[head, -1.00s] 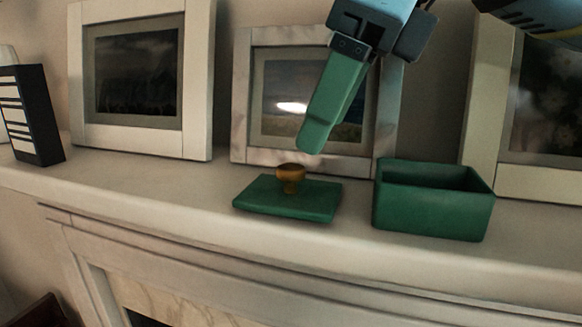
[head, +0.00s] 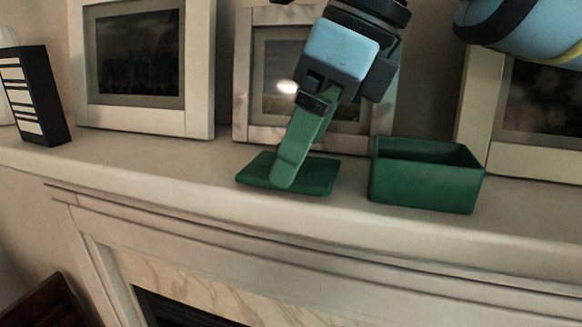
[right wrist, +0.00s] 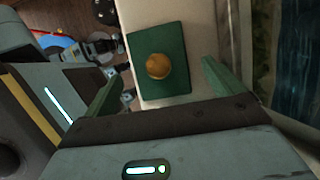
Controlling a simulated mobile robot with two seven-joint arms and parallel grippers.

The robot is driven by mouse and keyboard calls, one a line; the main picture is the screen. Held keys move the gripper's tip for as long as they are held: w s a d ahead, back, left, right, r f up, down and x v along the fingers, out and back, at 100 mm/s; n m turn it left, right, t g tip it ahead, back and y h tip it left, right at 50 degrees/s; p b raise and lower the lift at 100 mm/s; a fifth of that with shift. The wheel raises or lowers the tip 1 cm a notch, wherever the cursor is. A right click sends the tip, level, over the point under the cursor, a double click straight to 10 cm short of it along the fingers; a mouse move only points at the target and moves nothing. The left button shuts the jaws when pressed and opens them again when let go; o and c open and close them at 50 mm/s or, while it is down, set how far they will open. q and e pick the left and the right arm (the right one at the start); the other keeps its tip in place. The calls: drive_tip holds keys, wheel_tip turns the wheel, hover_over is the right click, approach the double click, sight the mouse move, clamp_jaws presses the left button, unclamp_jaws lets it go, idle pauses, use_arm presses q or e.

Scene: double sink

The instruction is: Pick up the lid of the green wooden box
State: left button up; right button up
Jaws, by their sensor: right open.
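The green lid (head: 317,174) lies flat on the mantel shelf, left of the open green box (head: 425,178). In the right wrist view the lid (right wrist: 174,35) shows with its round brown knob (right wrist: 158,66) facing up. My right gripper (head: 284,182) comes down from above in the head view, and its finger hides the knob there. In the right wrist view the two green fingers of my right gripper (right wrist: 160,82) are spread apart, with the knob between them and a little beyond in the picture. The fingers hold nothing. My left gripper is not in view.
Framed pictures (head: 140,65) lean against the wall behind the shelf (head: 130,165). A black and white box-like object (head: 35,95) stands at the far left. The shelf is clear left of the lid; its front edge is close.

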drive_tip(key=shift+x, duration=1)
drive_tip(key=c, duration=1.1)
drive_tip(key=shift+r, duration=0.15)
wheel_tip(320, 180, up, 10)
drive_tip(key=shift+f, duration=0.1)
